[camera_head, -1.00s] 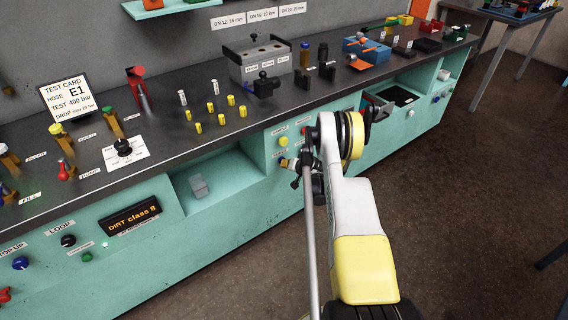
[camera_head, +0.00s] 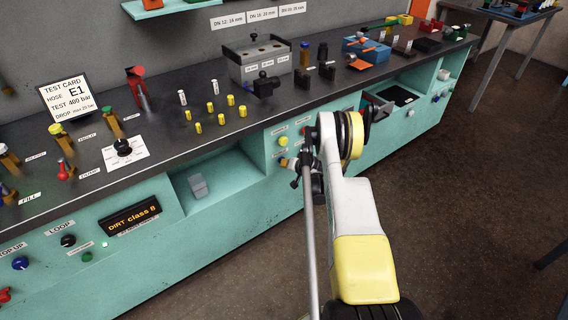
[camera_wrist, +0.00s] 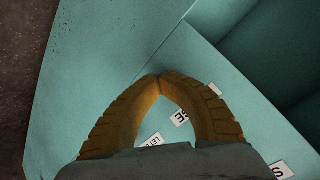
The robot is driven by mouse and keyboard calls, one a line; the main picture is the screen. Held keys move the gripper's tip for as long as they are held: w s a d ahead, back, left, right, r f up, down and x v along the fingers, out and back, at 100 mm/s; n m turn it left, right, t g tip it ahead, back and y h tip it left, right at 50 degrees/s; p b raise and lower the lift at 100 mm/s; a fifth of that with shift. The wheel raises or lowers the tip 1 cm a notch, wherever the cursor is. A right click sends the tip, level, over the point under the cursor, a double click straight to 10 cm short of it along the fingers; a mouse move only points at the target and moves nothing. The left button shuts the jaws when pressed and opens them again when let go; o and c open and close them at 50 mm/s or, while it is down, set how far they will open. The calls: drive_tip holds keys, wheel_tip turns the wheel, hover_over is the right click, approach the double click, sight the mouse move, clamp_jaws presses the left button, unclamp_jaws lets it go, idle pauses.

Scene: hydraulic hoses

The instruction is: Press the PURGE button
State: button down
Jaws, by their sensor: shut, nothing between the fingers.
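My gripper (camera_wrist: 160,76) is shut, with its two orange-brown fingertips meeting and nothing between them. In the head view it (camera_head: 284,162) is at the teal bench front, just below a yellow button (camera_head: 283,141). A red button (camera_head: 304,131) sits to the upper right. Small labels there are too small to read, so I cannot tell which button is PURGE. In the wrist view the fingertips lie over the teal panel. A partly covered label (camera_wrist: 180,118) ending in E shows between the fingers. No button shows in the wrist view; contact cannot be told.
An open recess (camera_head: 215,180) with a grey block is left of the gripper. An open drawer (camera_head: 378,108) is to the right. The bench top (camera_head: 330,95) carries fittings and yellow pegs. The floor (camera_head: 450,200) in front is clear.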

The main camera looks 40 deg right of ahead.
drive_tip(key=shift+w, duration=0.45)
drive_tip(key=shift+s, duration=0.3)
drive_tip(key=s, duration=0.6)
drive_tip(key=shift+a, duration=0.2)
drive_tip(key=shift+s, duration=0.15)
idle(0.9)
